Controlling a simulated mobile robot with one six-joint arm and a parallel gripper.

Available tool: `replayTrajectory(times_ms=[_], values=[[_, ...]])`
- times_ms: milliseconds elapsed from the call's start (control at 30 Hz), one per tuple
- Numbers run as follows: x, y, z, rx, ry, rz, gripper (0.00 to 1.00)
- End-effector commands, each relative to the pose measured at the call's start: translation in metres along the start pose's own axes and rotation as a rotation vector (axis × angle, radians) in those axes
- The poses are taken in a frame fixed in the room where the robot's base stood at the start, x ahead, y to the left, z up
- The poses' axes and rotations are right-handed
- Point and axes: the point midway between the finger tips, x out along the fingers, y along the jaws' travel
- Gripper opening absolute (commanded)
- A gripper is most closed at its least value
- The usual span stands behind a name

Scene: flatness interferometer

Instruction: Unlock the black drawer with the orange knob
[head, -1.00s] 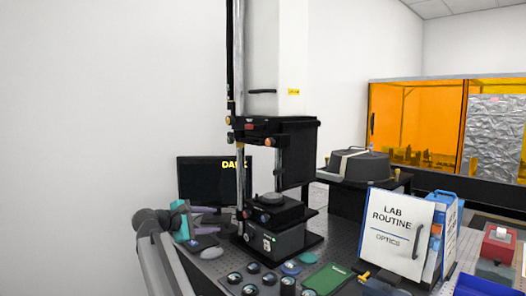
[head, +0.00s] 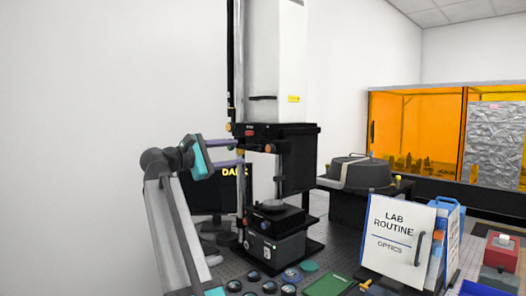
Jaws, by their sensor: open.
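The black drawer (head: 290,131) appears to be the dark housing partway up the tall interferometer stand. An orange knob (head: 268,148) sits under its front. Another small orange knob shows at its left edge, beside the column; I cannot tell which one locks the drawer. My gripper (head: 243,151) has teal jaws with purple-grey fingers pointing right. It is open and empty, its fingertips at the left side of the stand, at about knob height. I cannot tell whether they touch anything.
A dark monitor (head: 203,189) stands behind my arm. Several round optics and a green board (head: 328,284) lie on the perforated table at the front. A white LAB ROUTINE binder (head: 394,240) stands at the right. A grey round instrument (head: 359,171) sits behind.

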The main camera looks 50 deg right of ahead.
Motion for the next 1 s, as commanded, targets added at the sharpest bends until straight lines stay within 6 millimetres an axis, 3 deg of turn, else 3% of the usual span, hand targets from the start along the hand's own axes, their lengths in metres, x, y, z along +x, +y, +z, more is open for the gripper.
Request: replayTrajectory(times_ms=[367, 1000], values=[[0.011, 0.001, 0.000, 0.000, 0.001, 0.000, 0.45], [0.096, 0.001, 0.000, 0.000, 0.000, -0.002, 0.45]])
